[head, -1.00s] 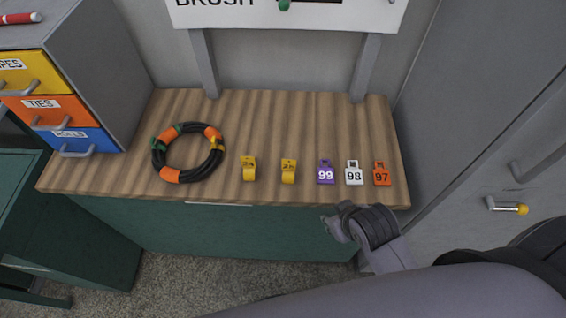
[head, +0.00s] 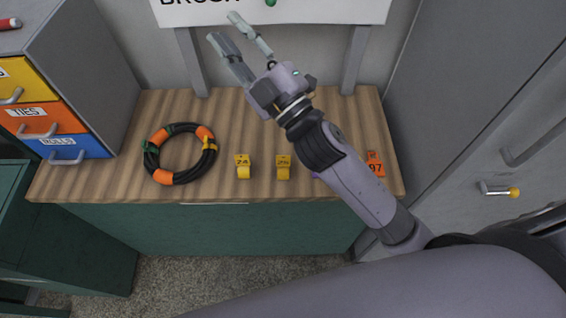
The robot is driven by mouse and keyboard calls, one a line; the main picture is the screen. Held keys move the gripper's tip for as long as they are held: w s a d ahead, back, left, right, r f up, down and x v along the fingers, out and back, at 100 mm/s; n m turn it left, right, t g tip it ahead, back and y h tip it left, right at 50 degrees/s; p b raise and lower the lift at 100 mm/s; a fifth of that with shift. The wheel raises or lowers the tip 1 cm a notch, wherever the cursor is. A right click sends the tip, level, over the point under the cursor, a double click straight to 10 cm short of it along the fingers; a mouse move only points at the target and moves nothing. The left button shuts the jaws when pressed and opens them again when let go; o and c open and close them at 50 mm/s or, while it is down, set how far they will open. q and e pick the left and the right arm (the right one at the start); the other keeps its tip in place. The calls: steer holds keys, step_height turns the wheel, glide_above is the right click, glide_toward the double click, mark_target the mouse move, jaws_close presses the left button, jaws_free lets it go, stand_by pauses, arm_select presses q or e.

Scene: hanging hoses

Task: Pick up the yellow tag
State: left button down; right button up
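Two yellow tags lie near the front edge of the wooden bench top, one marked 24 (head: 243,167) and one that seems to read 26 or 28 (head: 283,167). My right gripper (head: 235,28) is open and empty, raised above the back of the bench in front of the sign. Its fingers point up and left, away from the tags. My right forearm hides the white tag and most of the purple tag (head: 315,175). My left gripper is not in view.
An orange tag 97 (head: 375,164) lies right of my forearm. A black hose coil (head: 180,154) with orange bands lies on the left of the bench (head: 110,165). A grey drawer cabinet (head: 95,75) stands at the far left, a grey locker (head: 450,100) at the right.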

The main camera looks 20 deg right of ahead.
steer(key=s+a+r+n+g+y, duration=0.3)
steer(key=s+a+n+g+y, duration=0.2)
steer(key=a+n+g+y, duration=0.5)
steer(key=s+a+r+n+g+y, duration=0.3)
steer(key=s+n+g, duration=0.4)
steer(key=n, duration=0.6)
steer(key=n+g+h, duration=0.4)
steer(key=n+h, duration=0.7)
steer(key=h, duration=1.2)
glide_above(283, 157)
step_height(283, 157, down, 20)
steer(key=r, duration=0.1)
step_height(283, 157, down, 12)
steer(key=p, duration=0.4)
steer(key=shift+s+a, duration=0.1)
steer(key=shift+f+p, duration=0.45)
steer(key=shift+p, duration=0.25)
step_height(283, 157, down, 4)
steer(key=shift+r+p, duration=0.15)
steer(key=shift+p, duration=0.85)
steer(key=shift+f, duration=0.35)
steer(key=shift+w+f, duration=0.1)
steer(key=shift+w, duration=0.1)
